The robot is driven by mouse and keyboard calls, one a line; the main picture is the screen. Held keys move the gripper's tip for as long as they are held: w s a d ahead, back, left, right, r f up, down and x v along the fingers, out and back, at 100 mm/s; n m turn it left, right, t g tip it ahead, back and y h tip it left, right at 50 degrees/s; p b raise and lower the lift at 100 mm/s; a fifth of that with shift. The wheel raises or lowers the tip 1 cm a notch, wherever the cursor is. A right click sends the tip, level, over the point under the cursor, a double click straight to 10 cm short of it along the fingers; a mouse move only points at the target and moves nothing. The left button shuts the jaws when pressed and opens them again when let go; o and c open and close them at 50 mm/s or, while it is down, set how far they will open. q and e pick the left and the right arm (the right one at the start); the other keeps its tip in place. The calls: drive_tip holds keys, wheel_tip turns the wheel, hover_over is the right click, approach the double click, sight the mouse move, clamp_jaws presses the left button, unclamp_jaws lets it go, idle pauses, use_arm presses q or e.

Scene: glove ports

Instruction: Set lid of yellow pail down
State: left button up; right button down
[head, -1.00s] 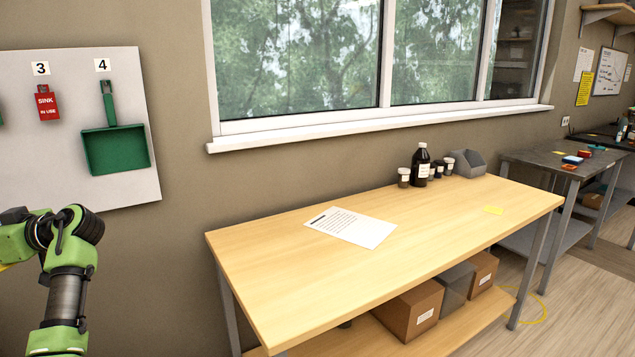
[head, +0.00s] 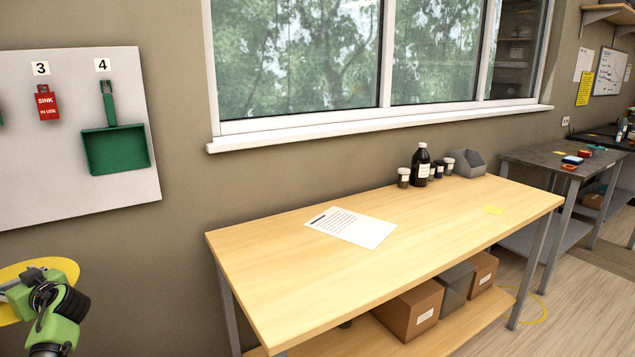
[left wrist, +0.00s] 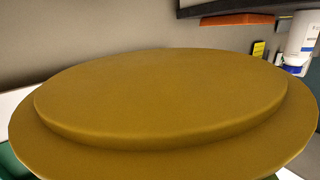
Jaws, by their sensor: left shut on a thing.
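The yellow lid (head: 12,272) shows as a round disc at the lower left edge of the head view, partly cut off by the frame and partly behind my arm. In the left wrist view the lid (left wrist: 160,95) fills most of the picture, with a raised round centre and a wider rim. My left gripper (head: 20,296) is shut on the lid. Its fingertips are hard to make out. The yellow pail is not seen in either view. My right gripper is not in view.
A wooden table (head: 290,285) stands to the right, with a paper sheet (head: 350,227), bottles (head: 422,165) and a grey bin (head: 468,163) on it. Its near left part is clear. A white board with a green dustpan (head: 115,150) hangs on the wall. A white bottle (left wrist: 300,40) shows in the wrist view.

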use_arm(q)
drive_tip(key=w+d+f+m+t+h, duration=0.3)
drive_tip(key=w+d+m+t+h, duration=0.35)
drive_tip(key=d, duration=0.45)
drive_tip(key=w+d+f+m+t+h, duration=0.25)
drive_tip(key=w+d+m+h, duration=0.4)
drive_tip(key=d+h, duration=0.4)
drive_tip(key=d+r+m+g+h, duration=0.4)
drive_tip(key=d+r+m+h, duration=0.4)
drive_tip(key=d+r, duration=1)
drive_tip(key=s+d+f+m+h, duration=0.1)
drive_tip(key=s+d+f, duration=0.2)
drive_tip(key=s+f, duration=1)
drive_tip(key=s+d+f+m+g+h, duration=0.1)
drive_tip(key=s+d, duration=0.2)
drive_tip(key=s, duration=0.8)
drive_tip(key=s+d+f+m+g, duration=0.1)
drive_tip(key=s+d, duration=0.3)
drive_tip(key=s, duration=0.8)
drive_tip(key=shift+s+d+f+h, duration=0.15)
drive_tip(key=shift+s+f+h, duration=0.05)
drive_tip(key=shift+f+h, duration=0.25)
drive_tip(key=shift+f, duration=0.1)
